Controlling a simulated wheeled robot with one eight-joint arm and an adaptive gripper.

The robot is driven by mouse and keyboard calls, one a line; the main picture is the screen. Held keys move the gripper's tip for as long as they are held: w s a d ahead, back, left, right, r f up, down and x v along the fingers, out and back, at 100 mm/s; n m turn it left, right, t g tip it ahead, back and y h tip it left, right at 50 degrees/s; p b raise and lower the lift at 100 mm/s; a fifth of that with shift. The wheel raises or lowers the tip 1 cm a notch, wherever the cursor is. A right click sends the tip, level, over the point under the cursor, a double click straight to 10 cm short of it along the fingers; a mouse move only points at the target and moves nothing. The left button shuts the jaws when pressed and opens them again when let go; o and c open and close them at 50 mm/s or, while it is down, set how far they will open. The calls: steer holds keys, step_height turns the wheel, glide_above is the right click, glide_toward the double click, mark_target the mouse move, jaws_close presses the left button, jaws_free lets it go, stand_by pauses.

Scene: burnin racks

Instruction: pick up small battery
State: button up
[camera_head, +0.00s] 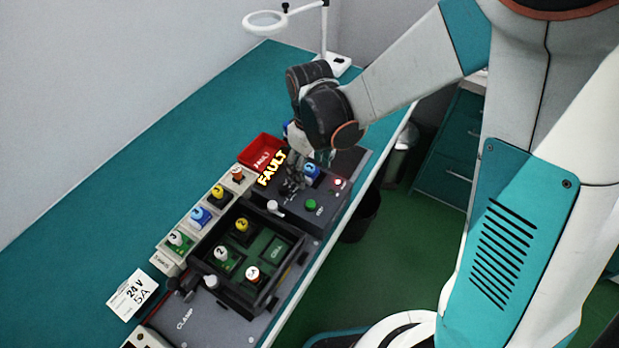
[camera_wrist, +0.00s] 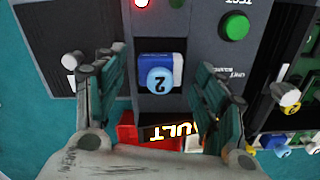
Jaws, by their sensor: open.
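A small blue-and-white block with a round light-blue knob marked 2 (camera_wrist: 160,78), which may be the small battery, sits in a dark slot of the grey test unit (camera_wrist: 210,45). The block also shows in the head view (camera_head: 312,172), beside my gripper. My gripper (camera_wrist: 158,70) is open, with one finger on each side of the block and gaps between. In the head view my gripper (camera_head: 294,182) is low over the test unit, partly hidden by my wrist. I cannot tell its exact height above the block.
A lit FAULT sign (camera_head: 272,168) and a red bin (camera_head: 262,150) are close by. A rack with several knobbed modules (camera_head: 188,232) and a black open tray (camera_head: 283,282) stand nearer. A green button (camera_wrist: 235,26) and a white knob (camera_wrist: 286,95) stick up near my fingers.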

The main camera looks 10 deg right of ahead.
mark_target(310, 167)
steer(key=shift+f, duration=0.25)
steer(key=c, duration=1.2)
steer(key=shift+r, duration=0.1)
step_height(310, 167, up, 20)
steer(key=p, duration=1.4)
